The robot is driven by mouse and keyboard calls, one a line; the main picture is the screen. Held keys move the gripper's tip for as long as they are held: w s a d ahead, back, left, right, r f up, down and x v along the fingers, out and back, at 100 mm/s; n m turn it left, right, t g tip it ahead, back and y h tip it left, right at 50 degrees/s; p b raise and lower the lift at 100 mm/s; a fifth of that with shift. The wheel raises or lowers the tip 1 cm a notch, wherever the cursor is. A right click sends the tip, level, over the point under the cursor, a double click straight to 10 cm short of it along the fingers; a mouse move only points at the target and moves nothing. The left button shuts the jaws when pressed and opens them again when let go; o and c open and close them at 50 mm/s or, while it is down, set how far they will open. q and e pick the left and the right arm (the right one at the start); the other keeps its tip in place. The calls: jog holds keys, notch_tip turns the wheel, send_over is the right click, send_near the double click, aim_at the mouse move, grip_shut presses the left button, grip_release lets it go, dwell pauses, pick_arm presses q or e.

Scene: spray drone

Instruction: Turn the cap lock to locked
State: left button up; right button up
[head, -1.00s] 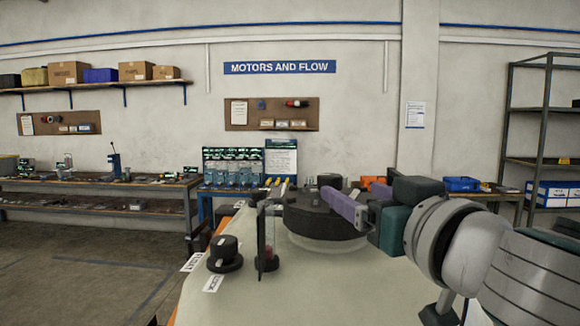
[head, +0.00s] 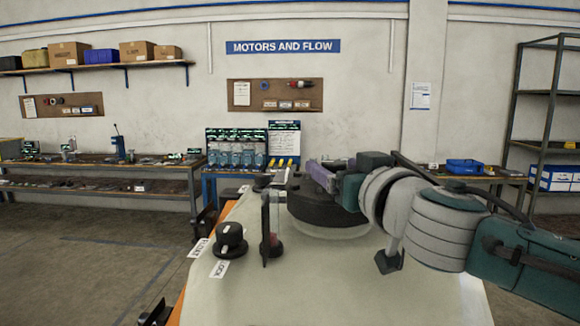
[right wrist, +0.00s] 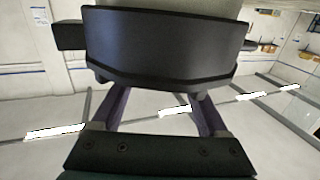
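A wide round black cap (head: 325,216) sits on a pale collar on top of the cream tank (head: 330,275). My right gripper (head: 316,172) is at the far side of the cap, its purple fingers pointing left. In the right wrist view the black cap (right wrist: 165,45) fills the top, with tabs sticking out at both sides. The fingers there (right wrist: 158,95) stand apart with a gap between them, and their tips reach the cap's lower edge. Whether they touch it I cannot tell. A black knob (head: 231,240) stands at the tank's left, beside a "LOCK" label (head: 220,269). My left gripper is not in view.
An upright gauge with a red part (head: 272,232) stands between knob and cap. A second label (head: 198,248) lies left of the knob. Workbenches (head: 100,170) line the back wall, and an open shelf rack (head: 545,120) stands at right. Floor at left is mostly clear.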

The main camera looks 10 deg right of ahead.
grip_shut()
dwell(0.4)
jog(key=shift+a+f+m+h+b, duration=0.1)
jog(key=shift+f+m+h+b, duration=0.05)
jog(key=shift+m+h+b, duration=0.45)
jog(key=m+h+b, duration=0.1)
jog(key=h+b, duration=0.1)
jog(key=b, duration=0.1)
jog(key=m+g+h+b, duration=0.1)
jog(key=h+b, duration=0.1)
jog(key=b, duration=0.2)
jog(key=m+h+b, duration=0.2)
jog(key=h+b, duration=0.1)
jog(key=shift+a+f+b, duration=0.1)
jog(key=shift+a+b, duration=0.2)
jog(key=shift+b, duration=0.05)
jog(key=shift+r+m+g+h+b, duration=0.25)
jog(key=shift+m+g+h+b, duration=0.15)
jog(key=shift+b, duration=0.1)
jog(key=shift+o, duration=0.3)
grip_release()
